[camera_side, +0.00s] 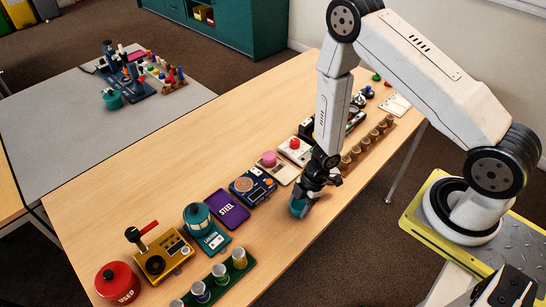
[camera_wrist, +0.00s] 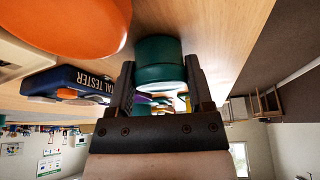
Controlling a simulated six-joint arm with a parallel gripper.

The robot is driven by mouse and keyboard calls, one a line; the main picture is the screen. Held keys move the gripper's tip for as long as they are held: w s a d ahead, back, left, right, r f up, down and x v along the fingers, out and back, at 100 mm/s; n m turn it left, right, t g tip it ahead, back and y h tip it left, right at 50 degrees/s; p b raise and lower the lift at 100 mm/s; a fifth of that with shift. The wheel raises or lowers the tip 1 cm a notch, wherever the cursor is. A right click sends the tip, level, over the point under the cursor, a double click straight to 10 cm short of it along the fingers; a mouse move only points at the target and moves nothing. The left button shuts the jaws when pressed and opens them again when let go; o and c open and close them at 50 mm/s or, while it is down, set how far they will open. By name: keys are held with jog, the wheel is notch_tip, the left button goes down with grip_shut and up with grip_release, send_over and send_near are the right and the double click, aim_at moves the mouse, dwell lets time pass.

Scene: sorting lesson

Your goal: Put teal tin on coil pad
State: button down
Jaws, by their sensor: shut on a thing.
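The teal tin (camera_side: 297,208) is at the lower end of my gripper (camera_side: 308,196) in the side view, low over the table or touching it; I cannot tell which. In the wrist view the tin (camera_wrist: 158,52) shows between the two fingers of my gripper (camera_wrist: 160,85), which is shut on it. The coil pad (camera_side: 252,184) is a round copper-coloured disc on the dark blue metal tester (camera_side: 266,195), to the left of my gripper. The tester also shows in the wrist view (camera_wrist: 62,82). A large orange round surface fills that view's upper left; I cannot tell whether it is the pad.
A purple STEEL plate (camera_side: 227,209), a teal lantern (camera_side: 197,217), a yellow box (camera_side: 163,254) and a red tin (camera_side: 117,282) stand to the left. A pink knob device (camera_side: 269,159) and a red-button box (camera_side: 294,149) stand behind. Bare wood (camera_side: 275,240) lies left of my gripper, toward the front.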

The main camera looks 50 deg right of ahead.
aim_at(299, 204)
jog(key=shift+r, duration=0.15)
notch_tip(299, 204, up, 18)
dwell(1.2)
jog(key=shift+a+f, duration=0.1)
jog(key=shift+f, duration=0.1)
dwell(0.6)
jog(key=shift+w+a+f+m+t, duration=0.3)
jog(key=shift+w+a+m+t, duration=0.2)
jog(key=shift+m, duration=0.55)
jog(key=shift+w+a+f+m+t, duration=0.4)
jog(key=shift+a+m, duration=0.1)
jog(key=shift+m, duration=0.5)
jog(key=shift+w+a+f+m+t, duration=0.25)
jog(key=shift+w+a+m+t, duration=0.2)
jog(key=shift+m, duration=0.6)
